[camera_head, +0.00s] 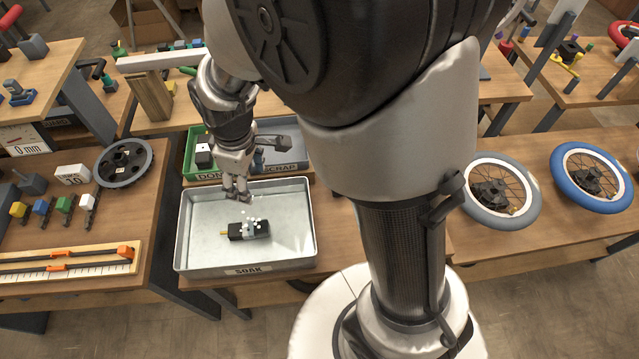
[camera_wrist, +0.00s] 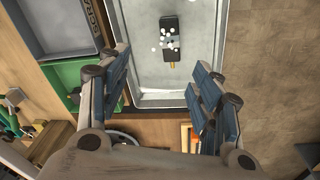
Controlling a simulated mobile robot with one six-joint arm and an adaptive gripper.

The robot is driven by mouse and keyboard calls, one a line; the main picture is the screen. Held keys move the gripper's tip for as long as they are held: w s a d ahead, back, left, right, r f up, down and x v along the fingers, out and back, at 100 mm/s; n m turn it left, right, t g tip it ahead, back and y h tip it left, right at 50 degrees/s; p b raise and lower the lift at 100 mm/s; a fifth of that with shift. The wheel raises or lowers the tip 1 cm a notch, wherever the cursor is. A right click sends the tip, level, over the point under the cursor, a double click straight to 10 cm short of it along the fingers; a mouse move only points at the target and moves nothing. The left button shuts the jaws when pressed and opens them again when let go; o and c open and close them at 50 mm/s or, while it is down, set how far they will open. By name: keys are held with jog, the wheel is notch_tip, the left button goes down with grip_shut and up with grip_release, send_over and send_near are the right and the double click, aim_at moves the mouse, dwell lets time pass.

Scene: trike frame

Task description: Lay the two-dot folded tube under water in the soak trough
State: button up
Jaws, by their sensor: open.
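The soak trough (camera_head: 186,238), a grey metal tray labelled SOAK, stands at the front of the middle table. A black folded tube (camera_head: 236,231) with a brass-coloured end lies in it, with white bubbles over and around it; its dots cannot be made out. It also shows in the wrist view (camera_wrist: 169,52) at the top, inside the trough (camera_wrist: 120,22). My gripper (camera_head: 238,196) is above the rear part of the trough, apart from the tube. In the wrist view its fingers (camera_wrist: 158,72) are spread with nothing between them.
Behind the trough are a green tray (camera_head: 190,165), holding a black item with a white label (camera_head: 204,149), and a grey scrap tray (camera_head: 293,150). Wheels (camera_head: 500,192) lie on the right table. A measuring board (camera_head: 65,262) and several small clamps (camera_head: 40,208) are on the left table.

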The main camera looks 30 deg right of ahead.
jog(key=s+d+r+m+t, duration=0.1)
jog(key=s+d+r+m, duration=0.3)
jog(key=s+r, duration=0.4)
jog(key=s+d+r+m+t, duration=0.2)
jog(key=s+d+r+m, duration=0.2)
jog(key=s, duration=0.6)
notch_tip(320, 180, up, 4)
jog(key=shift+d+f+m, duration=0.1)
jog(key=shift+d+m, duration=0.15)
jog(key=shift+m, duration=0.75)
